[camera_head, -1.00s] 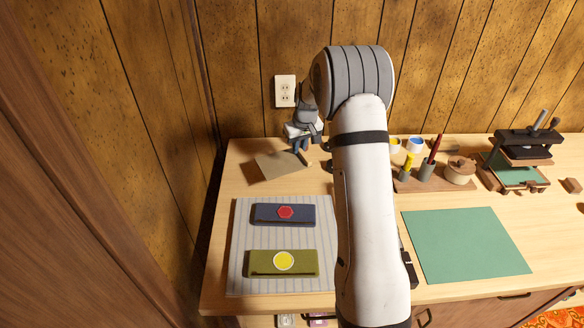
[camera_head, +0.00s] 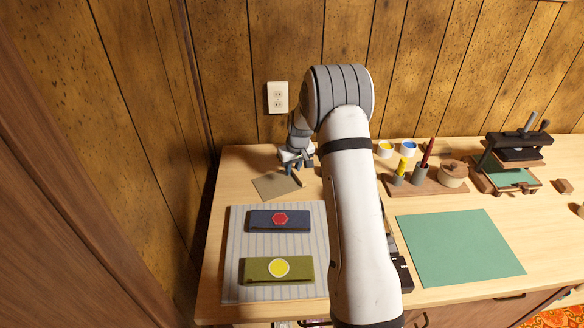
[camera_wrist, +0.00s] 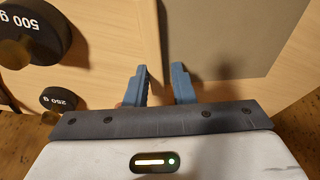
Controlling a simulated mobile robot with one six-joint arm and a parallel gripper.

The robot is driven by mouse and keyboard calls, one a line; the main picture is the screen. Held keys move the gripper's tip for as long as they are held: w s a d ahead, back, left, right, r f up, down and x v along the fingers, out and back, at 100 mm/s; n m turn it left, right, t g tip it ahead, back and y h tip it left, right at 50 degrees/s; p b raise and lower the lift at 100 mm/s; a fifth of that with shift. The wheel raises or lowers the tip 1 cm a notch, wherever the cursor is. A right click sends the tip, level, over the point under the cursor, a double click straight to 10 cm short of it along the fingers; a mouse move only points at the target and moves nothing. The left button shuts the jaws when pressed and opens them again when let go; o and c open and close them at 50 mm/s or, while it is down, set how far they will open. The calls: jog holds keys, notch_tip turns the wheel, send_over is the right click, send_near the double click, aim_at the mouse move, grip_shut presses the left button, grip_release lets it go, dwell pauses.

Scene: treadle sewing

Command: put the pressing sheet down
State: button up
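The pressing sheet (camera_head: 276,187) is a thin grey-brown square on the table at the back left, just above the striped mat. It looks flat on the wood. In the wrist view the sheet (camera_wrist: 222,40) fills the upper middle right. My gripper (camera_head: 293,173) is at the sheet's back right side, pointing down. In the wrist view its two blue fingers (camera_wrist: 160,85) stand apart with a clear gap, and I see nothing clamped between them. The sheet's near edge lies close to the right finger; whether they touch I cannot tell.
Black weights marked 500 g (camera_wrist: 38,28) and 250 g (camera_wrist: 59,100) stand left in the wrist view. The striped mat (camera_head: 280,245) holds a blue and a green folded case. A green mat (camera_head: 460,247), a pen tray (camera_head: 430,188) and a small press (camera_head: 513,160) lie right of my arm.

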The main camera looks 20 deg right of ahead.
jog(key=shift+o, duration=1.2)
jog(key=a+v, duration=0.1)
jog(key=v, duration=1.1)
jog(key=s+a+r+m, duration=0.1)
jog(key=s+a+r, duration=0.1)
jog(key=s+r, duration=0.45)
jog(key=s+a+r, duration=0.2)
jog(key=s+r, duration=0.1)
jog(key=s, duration=0.7)
jog(key=s+a+m, duration=0.1)
jog(key=s+a, duration=0.1)
jog(key=s, duration=1.8)
jog(key=shift+h, duration=0.3)
jog(key=shift+p+v, duration=1.05)
jog(key=shift+v, duration=0.05)
jog(key=shift+w, duration=0.15)
